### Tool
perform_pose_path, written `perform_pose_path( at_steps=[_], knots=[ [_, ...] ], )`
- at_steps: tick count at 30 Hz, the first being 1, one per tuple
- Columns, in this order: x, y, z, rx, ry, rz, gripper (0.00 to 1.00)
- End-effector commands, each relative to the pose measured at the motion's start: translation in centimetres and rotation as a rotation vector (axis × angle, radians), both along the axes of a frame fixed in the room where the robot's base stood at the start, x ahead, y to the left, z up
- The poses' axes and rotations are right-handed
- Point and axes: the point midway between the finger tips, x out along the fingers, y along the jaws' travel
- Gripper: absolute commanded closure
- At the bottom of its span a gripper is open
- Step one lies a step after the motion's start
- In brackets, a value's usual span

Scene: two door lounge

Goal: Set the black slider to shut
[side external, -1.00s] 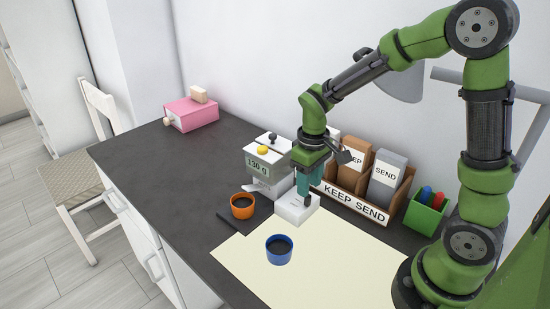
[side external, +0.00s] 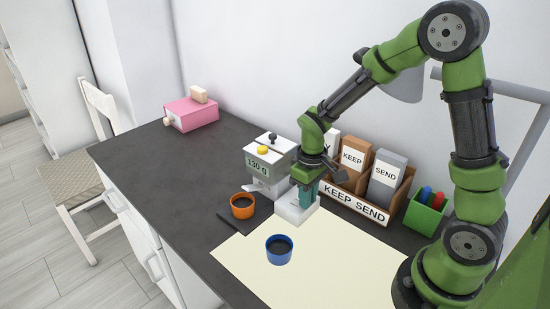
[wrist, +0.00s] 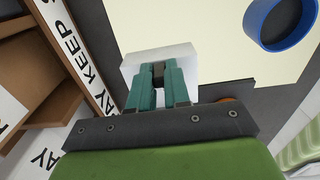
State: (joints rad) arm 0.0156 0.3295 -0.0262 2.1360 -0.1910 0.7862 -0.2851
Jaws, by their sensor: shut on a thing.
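A white box (side external: 290,211) stands on the counter at the far edge of the cream mat, and also shows in the wrist view (wrist: 140,66). My gripper (side external: 305,206) points down at its top. In the wrist view, my gripper (wrist: 158,82) has its teal fingers closed around a small black piece (wrist: 158,72) on the white box, which looks like the black slider. The fingers hide much of it, so its exact position along the box cannot be told. In the side view the slider is hidden behind my fingers.
A white machine with a display (side external: 264,163) stands left of the box, with an orange cup (side external: 242,207) before it. A blue cup (side external: 279,250) stands on the mat (side external: 330,265). A KEEP SEND organizer (side external: 355,206) and green pen holder (side external: 426,215) are behind and right.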

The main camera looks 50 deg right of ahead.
Motion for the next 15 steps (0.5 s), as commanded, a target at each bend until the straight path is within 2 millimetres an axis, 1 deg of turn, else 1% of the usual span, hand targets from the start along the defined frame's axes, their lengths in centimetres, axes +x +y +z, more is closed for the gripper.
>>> perform_pose_path(
  at_steps=[8, 10, 15],
  knots=[
    [0.0, 0.1, 0.0, 0.0, 0.0, 0.0, 1.0],
    [0.0, 0.6, 0.0, 0.0, 0.0, 0.002, 1.0],
    [-0.1, 2.5, 0.1, 0.001, -0.001, 0.003, 1.0]
  ],
)
